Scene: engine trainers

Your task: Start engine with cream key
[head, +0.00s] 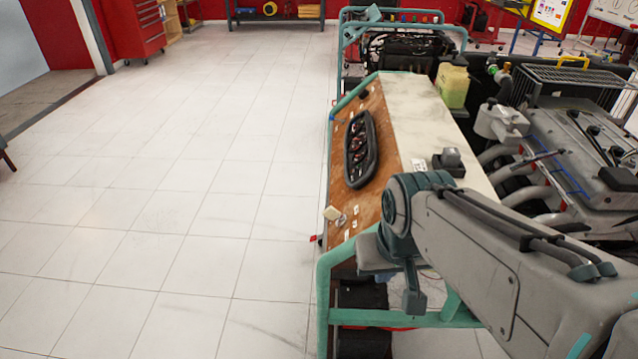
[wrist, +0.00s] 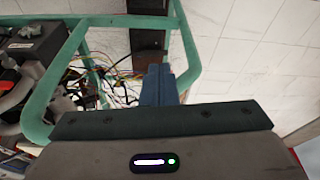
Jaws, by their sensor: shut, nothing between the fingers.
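A small cream piece (head: 331,213), which looks like the cream key, is at the lower left of the brown wooden panel (head: 380,130) of the engine trainer in the head view. A small metallic part (head: 341,221) is right beside it; I cannot tell whether the key is seated in it. My gripper (head: 414,300) points down to the right of and nearer than the key, apart from it, by the trainer's near end. In the wrist view the blue-grey fingers (wrist: 158,85) are together and empty. The key is not visible there.
A black gauge cluster (head: 360,150) is on the panel. The green tubular frame (head: 322,300) borders the trainer, and it shows close to my fingers in the wrist view (wrist: 185,45), with loose wires (wrist: 95,75). The engine (head: 580,150) is at right. Tiled floor at left is clear.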

